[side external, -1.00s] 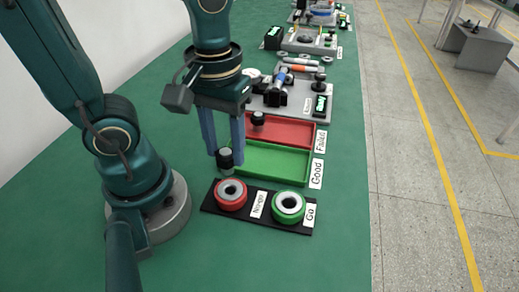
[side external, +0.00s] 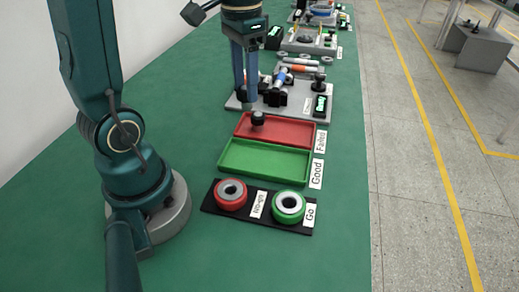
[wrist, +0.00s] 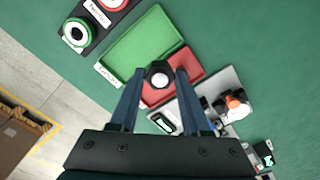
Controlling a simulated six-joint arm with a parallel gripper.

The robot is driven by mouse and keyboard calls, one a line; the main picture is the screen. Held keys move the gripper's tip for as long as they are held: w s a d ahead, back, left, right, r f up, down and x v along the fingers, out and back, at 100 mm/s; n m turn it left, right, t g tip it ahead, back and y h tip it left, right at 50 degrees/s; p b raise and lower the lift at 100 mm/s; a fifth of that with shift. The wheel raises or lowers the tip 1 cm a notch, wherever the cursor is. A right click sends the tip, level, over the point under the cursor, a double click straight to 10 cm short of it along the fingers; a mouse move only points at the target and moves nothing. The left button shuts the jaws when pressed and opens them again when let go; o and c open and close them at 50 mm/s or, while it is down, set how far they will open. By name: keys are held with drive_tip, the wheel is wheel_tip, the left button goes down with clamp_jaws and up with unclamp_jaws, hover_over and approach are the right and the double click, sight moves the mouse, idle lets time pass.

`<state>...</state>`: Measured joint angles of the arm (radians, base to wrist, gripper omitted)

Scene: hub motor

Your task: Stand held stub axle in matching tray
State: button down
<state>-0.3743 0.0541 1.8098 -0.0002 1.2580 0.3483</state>
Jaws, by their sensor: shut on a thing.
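My gripper (wrist: 160,73) is shut on the stub axle (wrist: 160,77), a dark hexagonal-looking piece with a pale round end. In the side view my gripper (side external: 245,97) is raised near the back edge of the red tray, by the grey station; the held axle is hard to make out there. The green tray (side external: 235,168), labelled Good, is empty. The red tray (side external: 302,142), labelled Failed, lies behind it and holds another dark stub axle (side external: 258,119), standing near its left part. In the wrist view the held axle hides part of the red tray (wrist: 187,62) and green tray (wrist: 125,49).
A black base (side external: 236,211) in front holds a red ring (side external: 231,203) labelled No-go and a green ring (side external: 277,212) labelled Go. Behind the trays, a grey plate (side external: 318,88) carries a black fixture and a display. Green table is free left of the trays.

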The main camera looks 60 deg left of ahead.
drive_tip(key=a+n, duration=0.1)
drive_tip(key=a, duration=0.1)
approach(285, 166)
drive_tip(key=shift+w+f, duration=0.15)
drive_tip(key=shift+f, duration=1.7)
drive_tip(key=shift+f, duration=0.15)
drive_tip(key=shift+c, duration=1.8)
unclamp_jaws()
